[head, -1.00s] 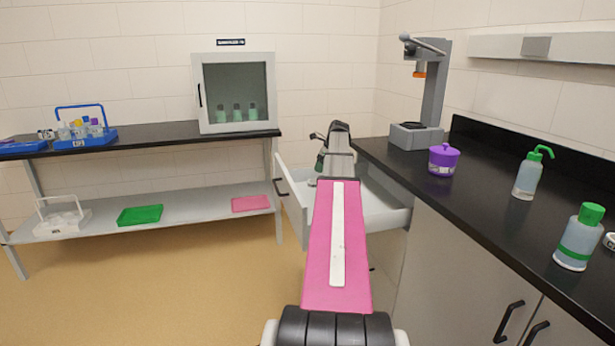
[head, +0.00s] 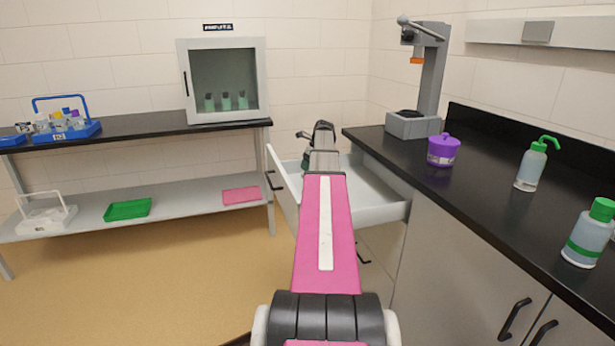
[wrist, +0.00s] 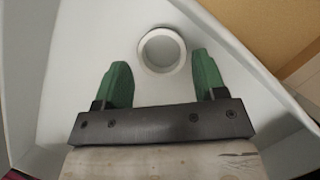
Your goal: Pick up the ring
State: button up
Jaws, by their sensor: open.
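A white ring (wrist: 142,50) lies on the floor of the open drawer in the wrist view. My gripper (wrist: 163,76) is open, with its two green fingers apart. The ring shows beyond the fingertips, near the middle of the gap and slightly toward the right finger. Nothing is between the fingers. In the head view the light grey drawer (head: 374,204) is pulled out under the black counter, and my arm reaches over it. The ring is hidden there behind my arm.
The drawer walls stand close around my gripper. On the black counter (head: 470,205) are a purple jar (head: 443,150), a wash bottle (head: 532,167), a green-capped bottle (head: 590,235) and a grey stand (head: 428,85). A shelf table (head: 150,129) with a cabinet stands at the left. Open floor lies between.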

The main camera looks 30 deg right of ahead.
jog(key=x, duration=0.4)
jog(key=shift+s+f, duration=0.1)
jog(key=shift+f, duration=0.15)
jog(key=c, duration=0.6)
